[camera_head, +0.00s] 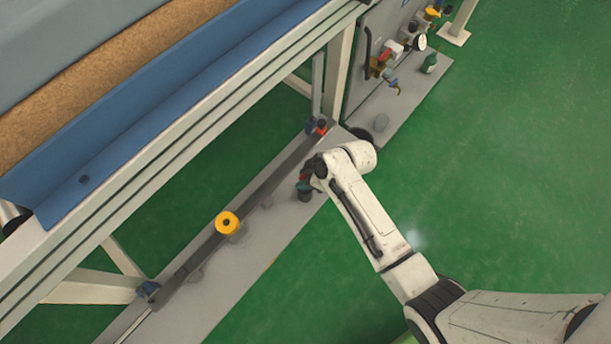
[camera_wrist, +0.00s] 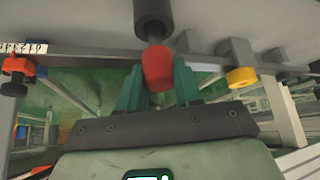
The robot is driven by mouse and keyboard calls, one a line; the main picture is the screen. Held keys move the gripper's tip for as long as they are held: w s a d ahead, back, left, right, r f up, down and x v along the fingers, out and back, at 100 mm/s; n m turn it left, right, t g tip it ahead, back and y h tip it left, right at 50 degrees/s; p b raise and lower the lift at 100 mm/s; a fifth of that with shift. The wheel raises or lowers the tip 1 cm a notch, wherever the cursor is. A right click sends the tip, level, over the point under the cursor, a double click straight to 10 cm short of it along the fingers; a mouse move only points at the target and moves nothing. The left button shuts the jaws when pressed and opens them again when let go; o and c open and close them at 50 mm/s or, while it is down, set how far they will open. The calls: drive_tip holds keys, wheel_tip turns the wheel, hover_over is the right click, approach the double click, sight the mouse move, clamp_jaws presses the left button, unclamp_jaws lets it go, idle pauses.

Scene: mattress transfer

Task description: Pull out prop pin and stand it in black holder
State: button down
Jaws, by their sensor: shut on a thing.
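My gripper (camera_wrist: 157,82) has its green fingers shut on the red head of the prop pin (camera_wrist: 157,68). A short metal shaft shows beyond the red head, in line with the black holder (camera_wrist: 153,16) at the top of the wrist view. The shaft meets the holder's end in the picture; how deep it sits is not visible. In the head view, my gripper (camera_head: 304,183) is low over the grey base plate, directly at the dark holder (camera_head: 305,196). The pin is mostly hidden there by my wrist and fingers.
A yellow knob (camera_head: 228,222) sits on the long dark bar along the base plate (camera_head: 220,290). A red knob (camera_head: 321,128) is at the bar's far end by the frame leg. The blue-edged mattress frame (camera_head: 130,150) overhangs at left. Green floor (camera_head: 500,150) is clear at right.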

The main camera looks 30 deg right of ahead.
drive_tip(key=shift+f+b, duration=0.65)
drive_tip(key=shift+f, duration=0.35)
drive_tip(key=c, duration=0.7)
unclamp_jaws()
drive_tip(key=p+v, duration=0.3)
drive_tip(key=v, duration=0.7)
drive_tip(key=shift+s+d+r, duration=0.1)
drive_tip(key=shift+s+r, duration=0.05)
drive_tip(key=shift+r, duration=0.2)
drive_tip(key=s+d+r+m+g+h, duration=0.2)
drive_tip(key=s+r+m, duration=0.2)
drive_tip(key=s, duration=0.5)
drive_tip(key=s+d+r+m+g+h, duration=0.25)
drive_tip(key=s+m, duration=0.25)
drive_tip(key=s, duration=0.4)
drive_tip(key=shift+t, duration=0.35)
drive_tip(key=r+p, duration=0.8)
drive_tip(key=r, duration=0.1)
drive_tip(key=r+p, duration=0.4)
drive_tip(key=shift+s+a+r+p, duration=0.2)
drive_tip(key=shift+s+a+p, duration=0.15)
drive_tip(key=shift+a+p, duration=0.05)
